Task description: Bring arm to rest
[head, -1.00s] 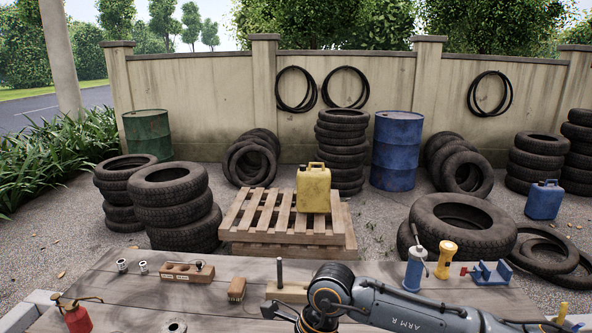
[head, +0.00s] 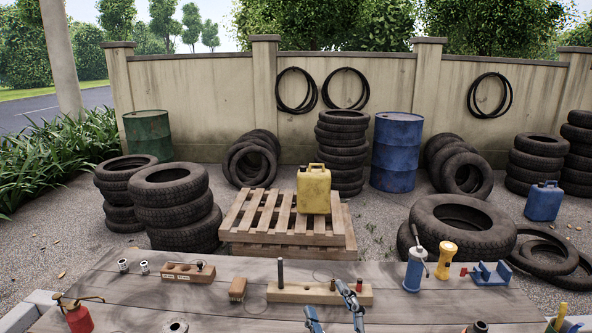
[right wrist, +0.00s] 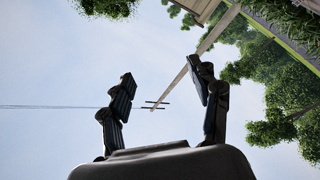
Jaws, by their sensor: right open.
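My right gripper (head: 332,306) shows at the bottom middle of the head view, over the near part of the wooden table (head: 225,318). Its two fingers stand apart and point upward, with nothing between them. In the right wrist view the open fingers (right wrist: 162,76) point at the sky, with a pole and trees beyond them. The rest of my right arm is mostly below the head view's edge. A long wooden block with a dark upright peg (head: 300,294) lies just behind the fingers, partly covered by one. My left gripper is not in view.
A red oil can (head: 78,317), a drilled wooden block (head: 187,273) and a small brown block (head: 237,289) are on the table's left. A blue-and-white cylinder (head: 413,271), yellow flashlight (head: 447,260) and blue holder (head: 492,274) stand right.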

